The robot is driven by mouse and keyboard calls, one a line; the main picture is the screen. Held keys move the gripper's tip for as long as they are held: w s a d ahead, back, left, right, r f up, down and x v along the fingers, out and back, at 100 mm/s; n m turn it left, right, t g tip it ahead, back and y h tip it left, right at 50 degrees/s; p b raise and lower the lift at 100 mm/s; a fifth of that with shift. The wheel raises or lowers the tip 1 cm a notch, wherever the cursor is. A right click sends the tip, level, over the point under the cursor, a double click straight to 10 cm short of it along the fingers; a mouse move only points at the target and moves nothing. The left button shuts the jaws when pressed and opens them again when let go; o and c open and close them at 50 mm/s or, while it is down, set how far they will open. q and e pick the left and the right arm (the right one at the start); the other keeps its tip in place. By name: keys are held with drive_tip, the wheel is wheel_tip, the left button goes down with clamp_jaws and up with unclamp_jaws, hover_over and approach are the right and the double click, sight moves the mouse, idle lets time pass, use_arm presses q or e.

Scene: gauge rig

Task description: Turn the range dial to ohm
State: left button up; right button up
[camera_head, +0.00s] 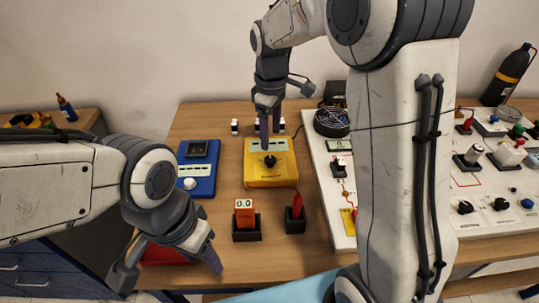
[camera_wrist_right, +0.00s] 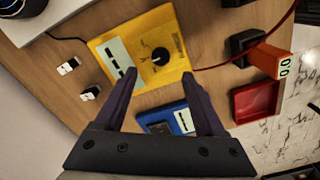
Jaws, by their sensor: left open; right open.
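The yellow meter (camera_head: 257,178) lies on the wooden table, with its black range dial (camera_head: 270,161) on the top face. In the right wrist view the dial (camera_wrist_right: 160,56) carries a white pointer line, but the markings around it are too small to read. My right gripper (camera_head: 264,128) is above the back edge of the meter with its fingers pointing down; in the wrist view its two fingers (camera_wrist_right: 165,92) are apart, empty, and short of the dial. My left gripper (camera_head: 178,266) is open and empty at the table's front left.
A blue meter (camera_head: 198,170) stands left of the yellow one. An orange display block (camera_head: 244,213) and a red probe (camera_head: 297,206) sit in black holders in front. A red tray (camera_head: 165,254) is near my left gripper. A white circuit board (camera_head: 320,165) lies right.

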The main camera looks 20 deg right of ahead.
sight(270, 158)
wheel_tip(270, 158, down, 8)
drive_tip(key=shift+c, duration=0.4)
clamp_jaws()
drive_tip(key=shift+r+m, duration=0.1)
drive_tip(key=shift+m, duration=0.2)
drive_tip(key=m+p, duration=0.2)
drive_tip(key=m, duration=0.1)
drive_tip(key=shift+m, duration=0.4)
drive_tip(key=m+p, duration=0.2)
drive_tip(key=m, duration=0.3)
drive_tip(key=shift+m, duration=0.4)
